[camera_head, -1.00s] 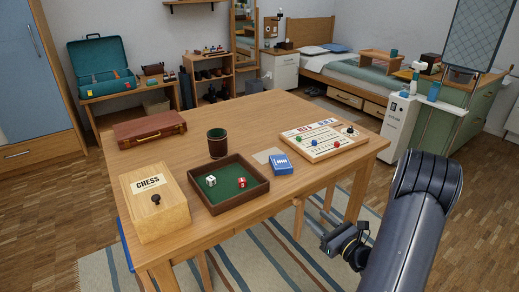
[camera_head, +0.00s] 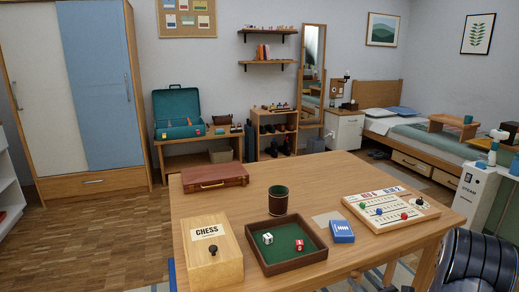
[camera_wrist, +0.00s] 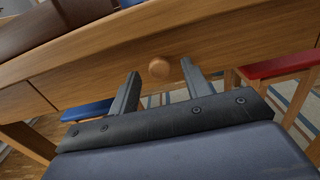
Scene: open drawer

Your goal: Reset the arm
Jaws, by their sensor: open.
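In the wrist view my gripper (camera_wrist: 158,76) is open, with its two fingers apart and nothing between them. A round wooden knob (camera_wrist: 159,67) on the table's drawer front (camera_wrist: 100,78) shows just beyond the fingertips, roughly between them. I cannot tell whether the fingers touch it. The drawer front looks flush with the table edge. In the head view my arm (camera_head: 474,262) shows only at the bottom right corner, and the gripper's fingers are out of that picture.
The wooden table (camera_head: 330,175) carries a chess box (camera_head: 214,252), a dice tray (camera_head: 262,262), a dark cup (camera_head: 278,202), a blue card box (camera_head: 342,231), a game board (camera_head: 390,208) and a brown case (camera_head: 214,177). Red (camera_wrist: 280,65) and blue (camera_wrist: 88,110) seats flank the drawer below.

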